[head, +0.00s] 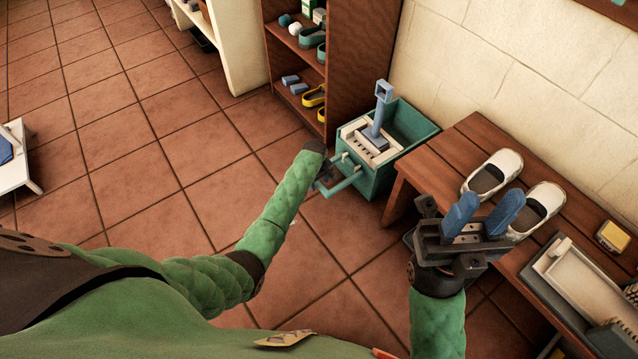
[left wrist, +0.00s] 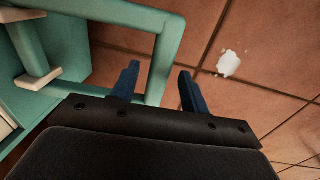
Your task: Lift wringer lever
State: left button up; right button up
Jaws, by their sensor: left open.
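A teal mop bucket (head: 410,130) stands on the tiles with a white wringer (head: 368,143) on it. A teal loop-shaped lever (head: 346,181) sticks out low from its front. A blue upright piece with a square loop top (head: 382,95) rises from the wringer. My left gripper (head: 325,180) is at the lever, its fingers mostly hidden in the head view. In the left wrist view my left gripper (left wrist: 158,88) is open, its blue fingers on either side of the lever's end bar (left wrist: 166,60); contact is unclear. My right gripper (head: 482,214) is open and empty by the bench.
A wooden bench (head: 450,150) at the right holds white shoes (head: 493,173), a yellow item (head: 612,237) and a grey tray (head: 575,275). A wooden shelf (head: 340,50) stands behind the bucket. A white patch (left wrist: 229,64) lies on the floor. Tiles at left are mostly clear.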

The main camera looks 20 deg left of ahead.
pick_arm(q)
jog(key=shift+f, duration=0.1)
grip_shut()
